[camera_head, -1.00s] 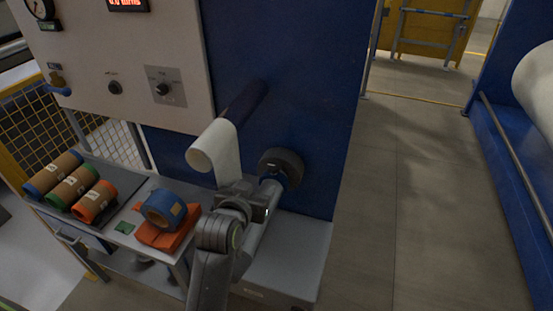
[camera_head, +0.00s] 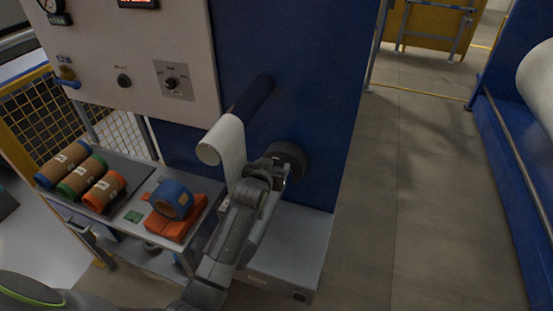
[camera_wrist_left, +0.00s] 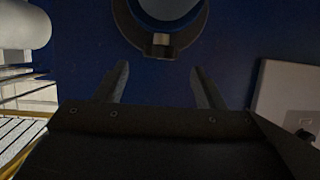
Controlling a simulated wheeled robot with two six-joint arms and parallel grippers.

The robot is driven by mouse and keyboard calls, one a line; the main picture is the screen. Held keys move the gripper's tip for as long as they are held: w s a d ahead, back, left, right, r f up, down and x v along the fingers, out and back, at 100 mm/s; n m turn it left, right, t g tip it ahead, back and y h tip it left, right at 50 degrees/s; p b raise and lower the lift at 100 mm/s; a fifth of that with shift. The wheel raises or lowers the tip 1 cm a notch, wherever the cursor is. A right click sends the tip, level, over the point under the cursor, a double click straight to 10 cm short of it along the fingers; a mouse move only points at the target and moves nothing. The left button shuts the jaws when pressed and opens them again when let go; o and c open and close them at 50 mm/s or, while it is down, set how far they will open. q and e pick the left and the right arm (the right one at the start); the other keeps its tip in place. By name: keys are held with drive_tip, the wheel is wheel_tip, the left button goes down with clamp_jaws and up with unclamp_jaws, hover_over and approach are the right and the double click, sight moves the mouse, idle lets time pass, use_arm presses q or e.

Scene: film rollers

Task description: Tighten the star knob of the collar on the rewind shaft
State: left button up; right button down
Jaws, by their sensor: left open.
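In the left wrist view a dark collar (camera_wrist_left: 186,38) rings the pale rewind shaft (camera_wrist_left: 168,7) at the top edge. A small block (camera_wrist_left: 162,41) sits on the collar's lower side; I cannot make out a star knob shape. My left gripper (camera_wrist_left: 161,76) is open, its two fingers apart and empty below the collar. In the head view my left gripper (camera_head: 280,172) is close in front of the dark round disc (camera_head: 294,155) on the blue panel. The gripper and wrist hide most of the shaft there. My right gripper is not in view.
A white film roll (camera_head: 230,146) sticks out just left of the gripper. A cart (camera_head: 124,232) at left carries several brown rolls, a blue roll (camera_head: 173,198) and an orange block (camera_head: 172,226). A grey box (camera_head: 292,262) stands below. The floor at right is clear.

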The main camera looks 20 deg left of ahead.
sight(278, 160)
use_arm(q)
drive_tip(key=shift+p+x, duration=0.4)
drive_tip(key=shift+x, duration=1.8)
drive_tip(key=c, duration=1)
